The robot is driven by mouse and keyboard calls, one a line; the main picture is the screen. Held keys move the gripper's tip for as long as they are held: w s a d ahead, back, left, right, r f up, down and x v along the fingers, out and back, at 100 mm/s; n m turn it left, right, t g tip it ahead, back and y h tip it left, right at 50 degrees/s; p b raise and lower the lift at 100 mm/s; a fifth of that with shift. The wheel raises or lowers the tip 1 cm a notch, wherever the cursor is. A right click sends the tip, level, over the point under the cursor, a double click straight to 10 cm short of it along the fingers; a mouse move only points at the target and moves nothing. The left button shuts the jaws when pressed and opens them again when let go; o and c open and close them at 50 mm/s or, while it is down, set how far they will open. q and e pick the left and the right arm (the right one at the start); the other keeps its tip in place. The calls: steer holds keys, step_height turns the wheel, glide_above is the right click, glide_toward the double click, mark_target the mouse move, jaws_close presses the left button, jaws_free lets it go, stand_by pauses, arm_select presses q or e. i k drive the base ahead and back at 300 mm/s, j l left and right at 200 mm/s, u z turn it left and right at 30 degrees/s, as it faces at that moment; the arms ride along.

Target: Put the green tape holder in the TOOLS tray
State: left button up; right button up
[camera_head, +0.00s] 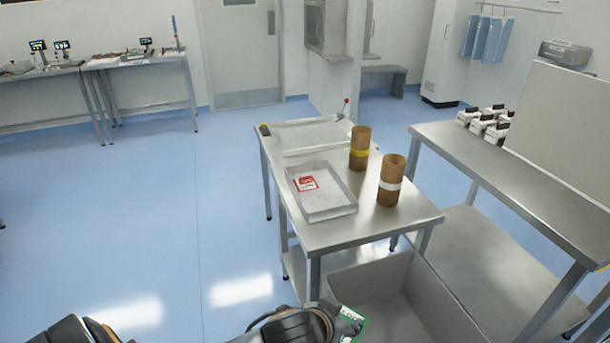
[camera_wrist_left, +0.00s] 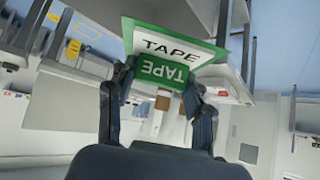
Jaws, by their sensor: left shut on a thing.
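The green tape holder (camera_head: 352,325) shows as a small green piece at the bottom of the head view. In the left wrist view it is a green holder (camera_wrist_left: 160,70) with TAPE lettering on white and green faces. My left gripper (camera_head: 345,322) is shut on it, with a finger on each side in the left wrist view (camera_wrist_left: 158,80). A shallow clear-grey tray (camera_head: 338,211) with a red and white label lies on the steel table; the label is too small to read. The holder is nearer to me than this tray. My right gripper is not in view.
A flat whitish tray (camera_head: 311,136) lies behind. A grey open bin (camera_head: 437,302) stands before the table. A bench (camera_head: 530,195) is at right.

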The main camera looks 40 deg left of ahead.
mark_target(325, 203)
steer(key=i+j, duration=0.15)
steer(key=j, duration=0.25)
steer(key=i+j, duration=0.2)
steer(key=j, duration=0.15)
steer(key=i+j, duration=0.15)
steer(key=j, duration=0.25)
steer(key=i+j, duration=0.2)
steer(key=j, duration=0.15)
steer(key=i+j, duration=0.15)
steer(key=j, duration=0.25)
steer(key=i+j, duration=0.15)
steer(key=j, duration=0.2)
steer(key=i+j, duration=0.2)
steer(key=j, duration=0.2)
